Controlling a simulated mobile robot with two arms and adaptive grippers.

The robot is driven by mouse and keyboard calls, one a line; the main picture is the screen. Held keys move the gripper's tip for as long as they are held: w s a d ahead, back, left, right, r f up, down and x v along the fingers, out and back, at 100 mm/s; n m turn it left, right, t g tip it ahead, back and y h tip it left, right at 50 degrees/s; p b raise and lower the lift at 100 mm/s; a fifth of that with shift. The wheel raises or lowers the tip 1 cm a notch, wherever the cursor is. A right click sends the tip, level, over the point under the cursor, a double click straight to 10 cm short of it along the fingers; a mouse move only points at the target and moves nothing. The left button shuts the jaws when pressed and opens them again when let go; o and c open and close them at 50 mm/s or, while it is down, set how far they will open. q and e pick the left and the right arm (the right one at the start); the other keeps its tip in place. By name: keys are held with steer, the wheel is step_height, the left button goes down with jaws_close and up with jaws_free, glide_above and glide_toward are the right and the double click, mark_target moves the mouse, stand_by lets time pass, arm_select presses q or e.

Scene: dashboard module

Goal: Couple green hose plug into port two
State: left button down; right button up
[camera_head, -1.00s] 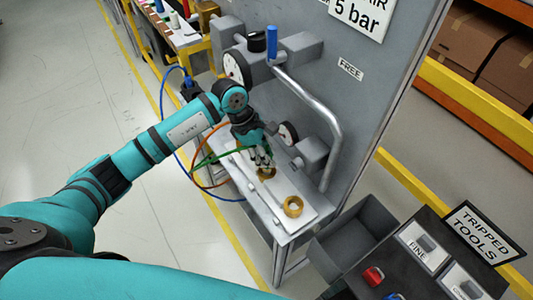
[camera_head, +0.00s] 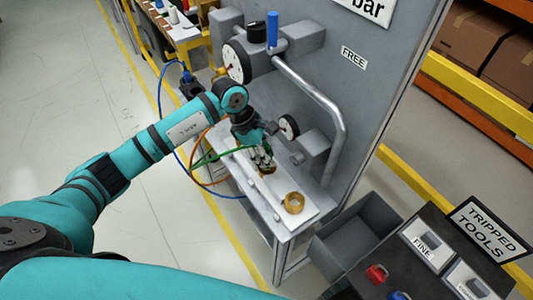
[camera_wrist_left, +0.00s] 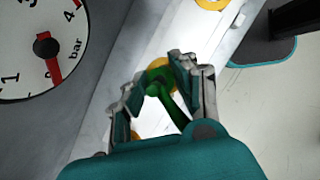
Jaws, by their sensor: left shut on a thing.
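My left gripper (camera_head: 264,160) reaches over the white bench strip and points down. In the left wrist view its fingers (camera_wrist_left: 158,90) are shut on the green hose plug (camera_wrist_left: 157,88), and the green hose (camera_wrist_left: 172,108) trails back between them. A brass ring port (camera_wrist_left: 160,66) lies directly beyond the plug, partly covered by it. I cannot tell whether the plug is seated in it or just above. Another brass ring port (camera_head: 294,203) stands free nearer the front of the strip. The green hose (camera_head: 215,155) also shows in the head view. My right gripper is not in view.
A grey panel with gauges (camera_head: 235,62) and a bent metal pipe (camera_head: 320,100) rises close behind the bench. Orange and blue (camera_head: 167,110) hoses loop on the left. A grey bin (camera_head: 355,230) and a dark tools table (camera_head: 400,262) stand at the lower right.

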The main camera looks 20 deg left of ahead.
arm_select(q)
steer(key=c, duration=1)
jaws_free()
steer(key=shift+f, duration=0.1)
steer(key=shift+o, duration=0.2)
steer(key=v, duration=1.2)
